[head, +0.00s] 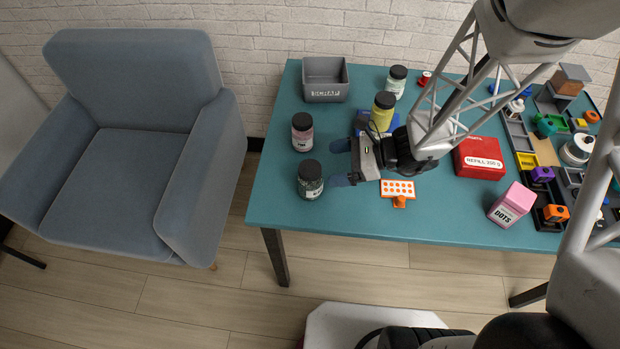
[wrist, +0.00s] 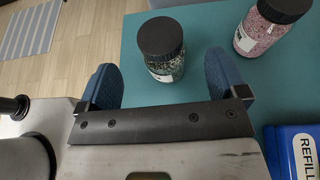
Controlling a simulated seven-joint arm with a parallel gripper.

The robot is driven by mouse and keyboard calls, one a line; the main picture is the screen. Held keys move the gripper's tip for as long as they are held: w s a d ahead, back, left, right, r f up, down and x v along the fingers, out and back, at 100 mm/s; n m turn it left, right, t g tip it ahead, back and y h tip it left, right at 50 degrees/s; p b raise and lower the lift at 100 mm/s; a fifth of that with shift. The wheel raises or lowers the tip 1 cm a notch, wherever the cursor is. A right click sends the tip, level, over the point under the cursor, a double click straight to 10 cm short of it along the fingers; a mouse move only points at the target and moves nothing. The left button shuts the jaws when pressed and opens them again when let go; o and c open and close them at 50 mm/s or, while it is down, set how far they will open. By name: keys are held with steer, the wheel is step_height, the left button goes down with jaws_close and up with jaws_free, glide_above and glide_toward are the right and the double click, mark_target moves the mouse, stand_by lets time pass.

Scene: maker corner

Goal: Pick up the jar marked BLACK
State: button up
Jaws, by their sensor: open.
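A jar with a dark lid and dark speckled green contents (head: 311,182) stands upright near the table's front left edge. Its label faces partly away, and I cannot read the marking in either view. In the wrist view this jar (wrist: 164,62) stands ahead of and between the blue fingertips. My gripper (head: 341,163) is open and empty, to the right of the jar, with its fingers pointing left towards it. In the wrist view my gripper (wrist: 160,78) has one finger on each side, apart from the jar.
A pink-filled jar (head: 302,134) stands just behind. A yellow jar (head: 383,108) and a pale jar (head: 396,83) stand farther back, near a grey bin (head: 325,93).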

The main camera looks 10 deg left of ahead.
mark_target(316, 168)
steer(key=shift+x, duration=1.05)
steer(key=shift+a, duration=0.1)
steer(key=shift+f+x, duration=0.1)
steer(key=shift+x, duration=1.15)
steer(key=shift+f+x, duration=0.15)
steer(key=shift+x, duration=1.1)
steer(key=c, duration=1.2)
